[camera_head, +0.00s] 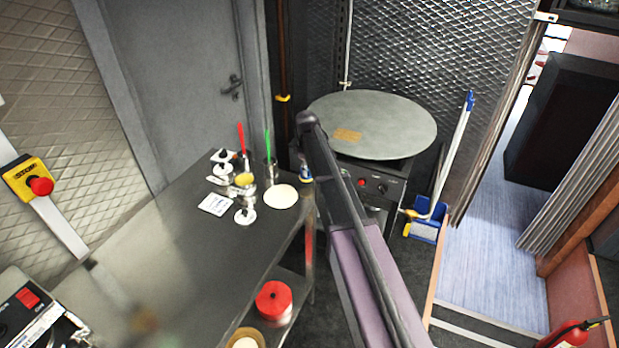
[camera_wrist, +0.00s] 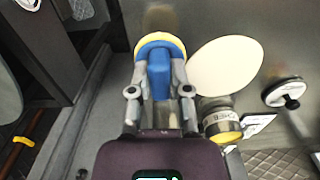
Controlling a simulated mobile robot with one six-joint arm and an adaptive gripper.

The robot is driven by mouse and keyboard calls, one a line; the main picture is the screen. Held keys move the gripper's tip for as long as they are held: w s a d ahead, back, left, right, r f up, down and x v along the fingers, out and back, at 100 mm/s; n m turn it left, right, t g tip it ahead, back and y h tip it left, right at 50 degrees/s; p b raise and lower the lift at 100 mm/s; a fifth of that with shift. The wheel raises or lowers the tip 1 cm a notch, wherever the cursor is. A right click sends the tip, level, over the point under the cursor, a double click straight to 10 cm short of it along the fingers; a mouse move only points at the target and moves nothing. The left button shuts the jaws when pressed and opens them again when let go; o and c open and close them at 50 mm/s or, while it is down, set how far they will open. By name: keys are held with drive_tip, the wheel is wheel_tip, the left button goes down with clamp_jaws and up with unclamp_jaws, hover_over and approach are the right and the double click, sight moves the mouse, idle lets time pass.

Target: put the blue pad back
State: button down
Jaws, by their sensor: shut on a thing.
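The blue pad (camera_wrist: 159,76) has a blue grip and a round base with a yellow rim. My gripper (camera_wrist: 160,88) is shut on its blue grip in the wrist view. In the head view the pad (camera_head: 305,177) shows small at the end of my arm, by the right back corner of the dark worktop (camera_head: 165,240). My gripper's fingers are too small to make out there. The pad's underside is hidden, and I cannot tell whether it touches anything below.
A pale flat disc (camera_head: 281,197) lies on the worktop close left of the pad. Beside it stand a labelled tin (camera_head: 244,183) and holders with red and green utensils. A red round object (camera_head: 274,299) sits on the lower shelf. A large round lid (camera_head: 385,122) is behind.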

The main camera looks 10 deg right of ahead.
drive_tip(key=shift+s+f+b, duration=0.1)
drive_tip(key=shift+f+b, duration=1.05)
drive_tip(key=shift+f, duration=0.35)
drive_tip(key=shift+f, duration=0.2)
drive_tip(key=c, duration=0.6)
unclamp_jaws()
drive_tip(key=shift+r, duration=0.1)
drive_tip(key=shift+r, duration=0.15)
wheel_tip(320, 180, up, 12)
drive_tip(key=p, duration=1.2)
